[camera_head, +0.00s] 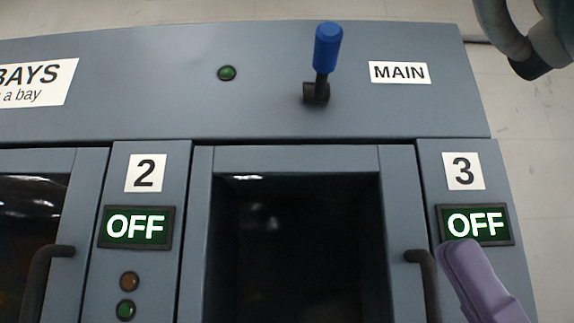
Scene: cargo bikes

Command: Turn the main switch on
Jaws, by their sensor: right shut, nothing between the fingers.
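The main switch is a lever with a blue grip (327,48) on a short black stem, rising from a dark pivot on the upper grey panel. The lever points up, tilted slightly right. A white MAIN label (399,73) is to its right. A small dark green lamp (227,73) is to its left. My right gripper (462,256), purple, is at the lower right, in front of the bay 3 column and overlapping the bottom of its OFF display. It is shut and empty, well below and right of the lever. My left gripper is out of view.
Bay 2 (136,228) and bay 3 (476,224) displays read OFF. Dark bay doors have black handles; one handle (430,284) stands just left of my right gripper. A grey-green rounded part shows at the top right. The panel around the lever is clear.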

